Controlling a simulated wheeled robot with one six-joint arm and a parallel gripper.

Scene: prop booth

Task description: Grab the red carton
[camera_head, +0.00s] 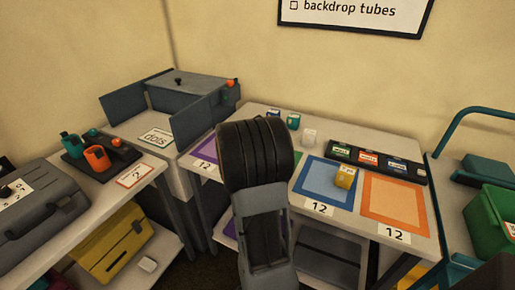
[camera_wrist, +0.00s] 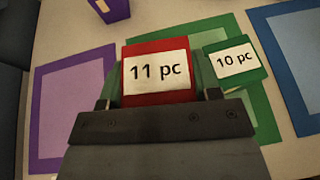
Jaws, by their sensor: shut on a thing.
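The red carton (camera_wrist: 156,96), with a white label reading "11 pc", is upright between the jaws of my gripper (camera_wrist: 158,100) in the wrist view. My gripper is shut on it. A green carton (camera_wrist: 233,77), labelled "10 pc", stands close beside it on the right. Both are over or on the green-bordered square (camera_wrist: 212,59); I cannot tell whether the red carton touches the table. In the head view my arm hides the red carton and my gripper's tips.
A purple square (camera_wrist: 65,80) lies left and a blue square (camera_wrist: 290,25) right. A purple carton (camera_wrist: 110,8) stands behind.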

